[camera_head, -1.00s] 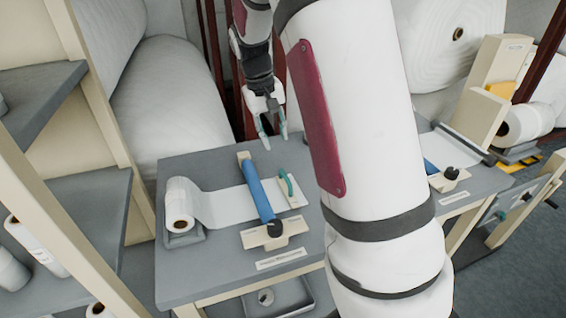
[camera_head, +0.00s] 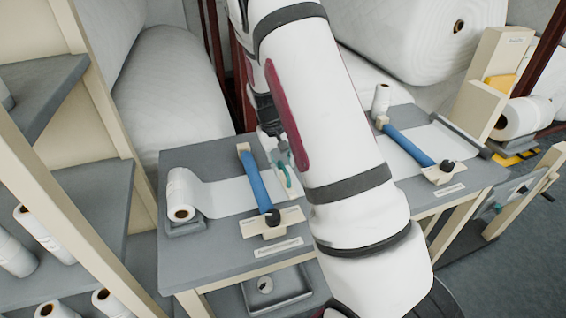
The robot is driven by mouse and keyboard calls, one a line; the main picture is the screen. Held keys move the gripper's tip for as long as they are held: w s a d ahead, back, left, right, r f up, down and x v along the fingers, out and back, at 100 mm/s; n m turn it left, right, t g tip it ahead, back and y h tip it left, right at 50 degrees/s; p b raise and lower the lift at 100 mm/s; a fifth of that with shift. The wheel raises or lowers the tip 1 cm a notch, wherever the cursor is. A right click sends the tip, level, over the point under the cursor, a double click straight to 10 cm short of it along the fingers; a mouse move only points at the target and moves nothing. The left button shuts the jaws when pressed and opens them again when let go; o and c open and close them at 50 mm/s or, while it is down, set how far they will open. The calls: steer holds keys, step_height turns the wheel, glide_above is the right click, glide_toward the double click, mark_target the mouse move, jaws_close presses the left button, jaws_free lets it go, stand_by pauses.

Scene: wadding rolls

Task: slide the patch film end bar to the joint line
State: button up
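A white film strip (camera_head: 232,197) runs from a roll (camera_head: 181,196) across the left grey table and under a blue bar (camera_head: 257,182). At the strip's right end is a pale end bar with a green upright handle (camera_head: 286,176). My gripper (camera_head: 280,159) is low over the table, its fingertips close to the top of the handle. My arm partly covers the gripper and the area right of the end bar. I cannot tell whether the fingers touch the handle or how far they are parted. I cannot make out a joint line.
The blue bar has a dark knob (camera_head: 272,217) over a pale labelled plate (camera_head: 251,228). A second table (camera_head: 482,180) on the right holds a similar film, roll and blue bar (camera_head: 410,146). Shelves with rolls (camera_head: 68,192) stand at the left. Large wadding rolls (camera_head: 172,92) lie behind.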

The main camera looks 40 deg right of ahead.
steer(key=shift+f, duration=0.15)
jaws_close()
steer(key=shift+d, duration=0.15)
steer(key=s+d, duration=0.1)
steer(key=d, duration=0.4)
steer(key=s+d+b, duration=0.1)
steer(key=d, duration=0.3)
steer(key=s+d, duration=0.2)
steer(key=d, duration=0.3)
steer(key=shift+s+d+b, duration=0.1)
steer(key=shift+d+b, duration=0.2)
steer(key=shift+b, duration=0.1)
jaws_free()
steer(key=shift+d, duration=0.15)
